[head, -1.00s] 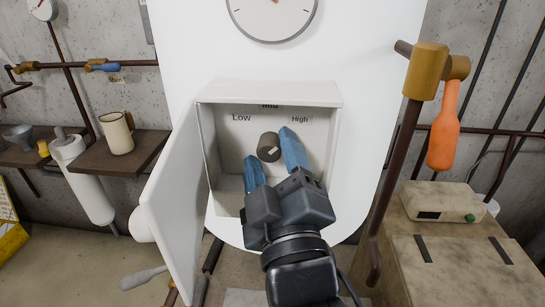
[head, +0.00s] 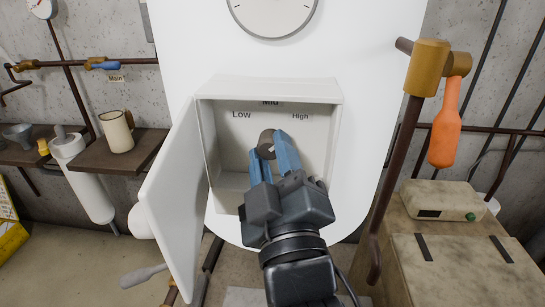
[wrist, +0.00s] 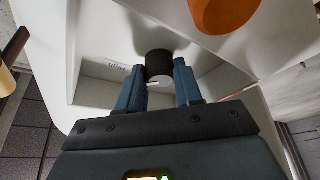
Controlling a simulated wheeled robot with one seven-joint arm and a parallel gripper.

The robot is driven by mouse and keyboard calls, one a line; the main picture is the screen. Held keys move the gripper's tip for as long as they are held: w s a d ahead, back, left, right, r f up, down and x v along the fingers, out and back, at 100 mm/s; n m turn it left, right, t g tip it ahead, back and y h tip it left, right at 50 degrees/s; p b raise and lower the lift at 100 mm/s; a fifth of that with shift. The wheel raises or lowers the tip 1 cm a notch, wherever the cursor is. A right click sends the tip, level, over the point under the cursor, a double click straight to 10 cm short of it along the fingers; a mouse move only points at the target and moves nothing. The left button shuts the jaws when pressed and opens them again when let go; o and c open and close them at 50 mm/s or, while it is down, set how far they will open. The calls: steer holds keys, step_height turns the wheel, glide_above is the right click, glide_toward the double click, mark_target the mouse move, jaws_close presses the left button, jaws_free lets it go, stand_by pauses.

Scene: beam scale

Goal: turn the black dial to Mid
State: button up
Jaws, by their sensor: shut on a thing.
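The black dial (head: 266,143) sits on the back wall of an open white box (head: 335,92). It also shows in the wrist view (wrist: 158,62), with a short pale mark on its face. The labels Low (head: 241,115) and High (head: 300,117) are readable; Mid (head: 270,102) is partly cut off by the box's top edge. My gripper (head: 270,158) reaches into the box, its blue fingers closed on either side of the dial. The fingers hide part of the dial in the head view, so its setting is hard to tell there.
The box's white door (head: 178,195) hangs open on the left. An orange bottle-shaped handle (head: 444,130) hangs on a pipe at right, above a beige case (head: 440,200). A shelf with a mug (head: 117,132) is at left. A round gauge (head: 272,12) is above.

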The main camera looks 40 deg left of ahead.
steer(key=shift+s+a+f+m+t+b, duration=0.1)
steer(key=shift+f+m+t+b, duration=0.35)
steer(key=shift+m+b, duration=0.7)
steer(key=m+b, duration=0.1)
steer(key=b, duration=0.1)
steer(key=m+t+h+b, duration=0.1)
steer(key=b, duration=0.2)
steer(key=shift+f+m+t, duration=0.15)
steer(key=shift+m+t, duration=0.1)
steer(key=shift+m, duration=0.1)
steer(key=m+h+b, duration=0.1)
steer(key=m+b, duration=0.1)
steer(key=b, duration=0.1)
steer(key=m+t+b, duration=0.1)
steer(key=m+b, duration=0.1)
steer(key=b, duration=0.1)
steer(key=shift+a+t+h+b, duration=0.1)
steer(key=shift+t+h+b, duration=0.2)
steer(key=shift+h, duration=0.1)
steer(key=m+b, duration=0.1)
steer(key=m+h+b, duration=0.1)
steer(key=shift+r+m+t, duration=0.3)
steer(key=shift+r+b, duration=0.1)
steer(key=shift+b, duration=0.35)
steer(key=o, duration=1)
steer(key=shift+m, duration=0.3)
steer(key=shift+o, duration=0.2)
steer(key=shift+s, duration=0.15)
